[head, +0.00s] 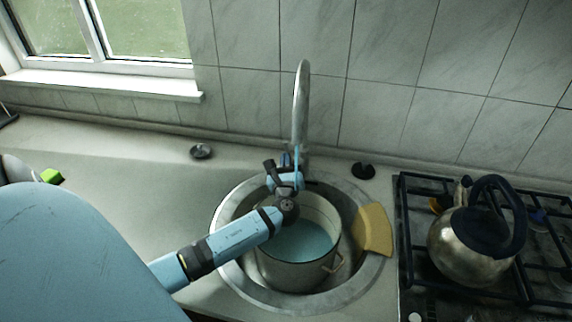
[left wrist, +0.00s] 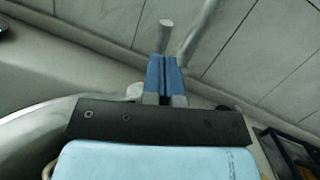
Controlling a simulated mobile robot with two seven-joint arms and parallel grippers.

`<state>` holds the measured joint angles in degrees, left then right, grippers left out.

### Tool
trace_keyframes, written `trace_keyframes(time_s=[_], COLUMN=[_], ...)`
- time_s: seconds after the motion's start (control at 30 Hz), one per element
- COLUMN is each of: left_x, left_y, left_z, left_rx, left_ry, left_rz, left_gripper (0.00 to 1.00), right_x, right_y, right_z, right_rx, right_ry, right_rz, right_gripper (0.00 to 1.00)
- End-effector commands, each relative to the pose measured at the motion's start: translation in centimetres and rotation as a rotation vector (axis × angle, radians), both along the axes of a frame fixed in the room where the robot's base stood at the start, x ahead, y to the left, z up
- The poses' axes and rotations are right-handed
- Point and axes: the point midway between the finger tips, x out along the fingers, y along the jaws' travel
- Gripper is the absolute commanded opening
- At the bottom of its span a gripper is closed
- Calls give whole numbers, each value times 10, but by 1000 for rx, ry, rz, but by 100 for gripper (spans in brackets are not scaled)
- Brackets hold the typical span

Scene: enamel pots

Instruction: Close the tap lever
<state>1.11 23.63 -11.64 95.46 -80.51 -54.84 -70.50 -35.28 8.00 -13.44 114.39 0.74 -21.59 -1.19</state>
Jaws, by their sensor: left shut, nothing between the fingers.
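The tap (head: 301,100) rises behind the sink as a tall metal spout. The tap lever (left wrist: 165,37) shows in the left wrist view as a short grey stick just beyond my fingertips, left of the spout (left wrist: 197,27). I cannot tell if the fingers touch it. In the head view my gripper hides the lever and the tap's base. My left gripper (head: 287,156) is shut and empty in front of the tap base; its blue fingers (left wrist: 162,70) lie together in the left wrist view. My right gripper is not in view.
A cream pot (head: 292,274) with bluish water stands in the round metal sink (head: 232,284) under my left wrist. A yellow cloth-like piece (head: 374,230) lies on the sink's right rim. A kettle (head: 462,248) stands on the hob at right. The left counter (head: 110,155) is mostly clear.

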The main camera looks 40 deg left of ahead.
Motion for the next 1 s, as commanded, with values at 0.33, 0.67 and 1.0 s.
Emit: trace_keyframes(time_s=[0.33,0.67,1.0], left_x=[12,13,26], left_y=[10,10,9], left_z=[3,8,18], left_rx=[-2,1,16], left_ry=[-1,21,185], left_rz=[0,1,1], left_gripper=[0,0,0], right_x=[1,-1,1], right_y=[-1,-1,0], right_z=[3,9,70], right_rx=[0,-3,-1], right_ry=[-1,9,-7], right_rz=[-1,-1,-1], right_gripper=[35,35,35])
